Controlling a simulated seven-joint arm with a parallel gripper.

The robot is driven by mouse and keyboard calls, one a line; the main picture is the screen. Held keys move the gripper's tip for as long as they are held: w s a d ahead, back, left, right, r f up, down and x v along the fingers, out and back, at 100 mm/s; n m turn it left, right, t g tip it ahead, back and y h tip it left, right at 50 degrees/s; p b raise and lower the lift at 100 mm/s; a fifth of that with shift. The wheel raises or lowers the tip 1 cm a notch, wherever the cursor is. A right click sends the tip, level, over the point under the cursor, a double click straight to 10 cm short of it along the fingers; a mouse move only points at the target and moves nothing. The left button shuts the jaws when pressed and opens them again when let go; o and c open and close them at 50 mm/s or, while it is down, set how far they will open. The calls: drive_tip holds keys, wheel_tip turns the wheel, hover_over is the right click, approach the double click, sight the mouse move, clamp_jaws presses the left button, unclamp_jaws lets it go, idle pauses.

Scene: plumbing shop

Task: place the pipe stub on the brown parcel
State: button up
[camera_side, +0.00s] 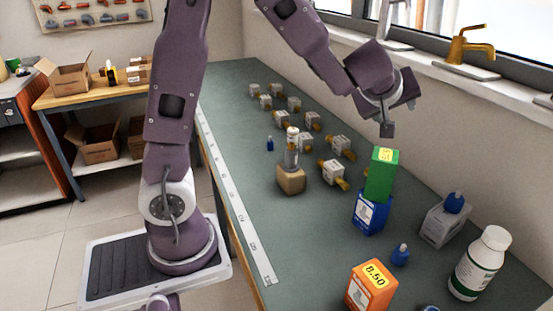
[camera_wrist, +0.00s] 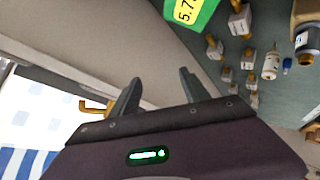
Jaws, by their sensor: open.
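The brown parcel (camera_side: 291,182) sits on the green bench top left of the stacked boxes. The pipe stub (camera_side: 291,158), a short grey cylinder with a pale label, stands upright on the parcel. In the wrist view the stub (camera_wrist: 307,42) and part of the parcel (camera_wrist: 308,12) show at the upper right corner. My gripper (camera_side: 388,129) is raised above and behind the green box, well to the right of the parcel. Its two fingers (camera_wrist: 158,88) are apart in the wrist view, with nothing between them.
A green box (camera_side: 381,176) stands on a blue box (camera_side: 370,214) just below my gripper. An orange price box (camera_side: 371,287), a white bottle (camera_side: 479,264) and a grey carton (camera_side: 444,222) stand nearer. Several small boxed fittings (camera_side: 334,172) lie behind. The bench's left strip is clear.

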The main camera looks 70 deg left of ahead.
drive_tip(key=s+d+r+m+t+h, duration=0.2)
drive_tip(key=s+d+r+m+h, duration=0.25)
drive_tip(key=d+r, duration=0.35)
drive_tip(key=s+d+m+g+h, duration=0.1)
drive_tip(key=s+d+m+h, duration=0.2)
drive_tip(key=s+d+m, duration=0.35)
drive_tip(key=s+a+f+m+g, duration=0.1)
drive_tip(key=s+a+f, duration=0.1)
drive_tip(key=s, duration=0.5)
drive_tip(key=s+a+f+m+g+y, duration=0.1)
drive_tip(key=s+a+f+g, duration=0.1)
drive_tip(key=s+f, duration=0.2)
drive_tip(key=s+a+f+m+g+y, duration=0.1)
drive_tip(key=s+a+f+g, duration=0.1)
drive_tip(key=s, duration=0.8)
drive_tip(key=shift+s+a+f, duration=0.15)
drive_tip(key=shift+s+f, duration=0.05)
drive_tip(key=shift+f, duration=0.2)
